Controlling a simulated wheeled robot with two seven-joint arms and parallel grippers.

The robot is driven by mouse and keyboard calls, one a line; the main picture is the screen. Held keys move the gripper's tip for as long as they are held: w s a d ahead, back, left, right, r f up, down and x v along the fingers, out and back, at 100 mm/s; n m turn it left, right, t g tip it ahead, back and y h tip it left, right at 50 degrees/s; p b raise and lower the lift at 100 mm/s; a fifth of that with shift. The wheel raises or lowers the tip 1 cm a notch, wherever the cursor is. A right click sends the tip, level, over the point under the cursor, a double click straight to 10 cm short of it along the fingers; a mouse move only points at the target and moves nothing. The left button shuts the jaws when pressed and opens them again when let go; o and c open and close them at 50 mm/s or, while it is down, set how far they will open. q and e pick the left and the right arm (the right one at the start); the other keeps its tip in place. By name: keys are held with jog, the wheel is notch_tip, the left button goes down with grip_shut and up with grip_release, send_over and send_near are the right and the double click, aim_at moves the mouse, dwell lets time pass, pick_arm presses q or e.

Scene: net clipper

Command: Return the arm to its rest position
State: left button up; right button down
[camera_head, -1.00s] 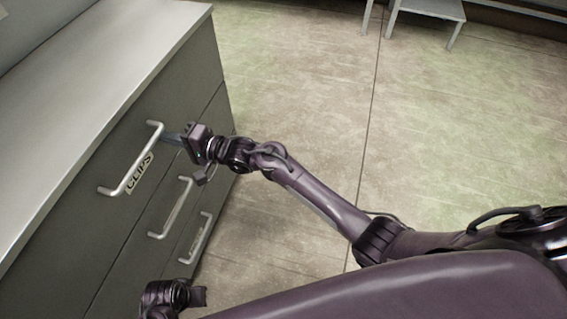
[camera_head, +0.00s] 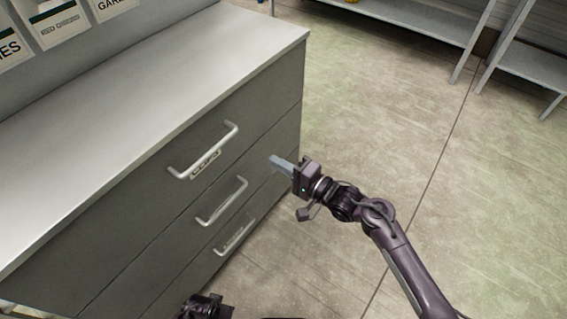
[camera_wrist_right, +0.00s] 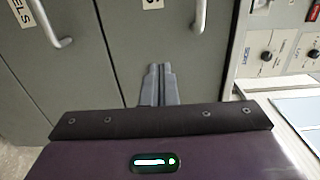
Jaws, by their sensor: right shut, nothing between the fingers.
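My right gripper (camera_head: 283,163) is shut and empty in the head view, in front of the grey drawer cabinet and apart from its handles. Its two fingers lie together in the right wrist view (camera_wrist_right: 160,84). The top drawer handle (camera_head: 204,151) has a label under it, too small to read surely now, and its drawer is closed. A dark part of my left arm (camera_head: 205,306) shows at the bottom edge; its fingers cannot be made out.
The cabinet's pale top (camera_head: 150,100) is bare. Two lower handles (camera_head: 222,201) and (camera_head: 235,232) stick out from its front. Open floor (camera_head: 380,130) lies to the right, with metal shelves (camera_head: 420,22) at the back. A control panel (camera_wrist_right: 275,50) shows in the wrist view.

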pick_arm(q)
jog(key=shift+s+f, duration=0.1)
jog(key=shift+f, duration=0.05)
pick_arm(e)
jog(key=shift+s+d, duration=0.3)
jog(key=shift+d, duration=0.1)
